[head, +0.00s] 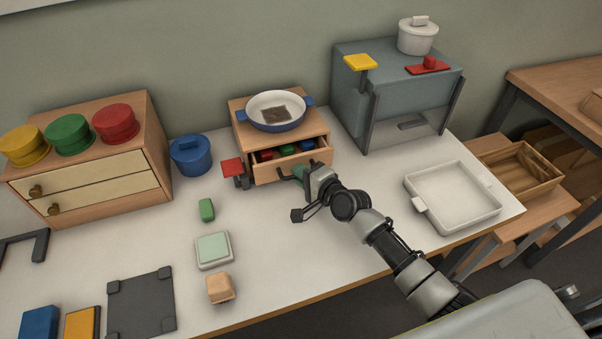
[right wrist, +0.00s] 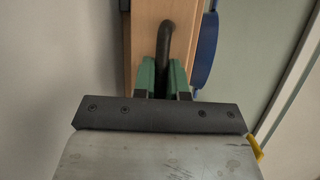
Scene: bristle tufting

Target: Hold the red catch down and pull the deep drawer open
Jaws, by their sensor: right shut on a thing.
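The small wooden cabinet (head: 236,108) stands at the back middle of the table. Its drawer (head: 318,163) is partly open, with red, green and blue things showing inside. The red catch (head: 232,167) is at the cabinet's front left corner, on a dark mount; I cannot tell if it is pressed down. My right gripper (head: 299,172) is at the drawer front, shut on the dark drawer handle (head: 284,171). In the right wrist view its green fingers (right wrist: 163,75) sit on both sides of the dark handle bar (right wrist: 167,35). My left gripper is not in view.
A blue-rimmed pan (head: 276,112) sits on the cabinet. A blue pot (head: 190,155) stands left of it, a grey box (head: 395,95) right. A white tray (head: 452,197) lies to the right. A green block (head: 206,210) and a pale green-topped block (head: 213,250) lie in front.

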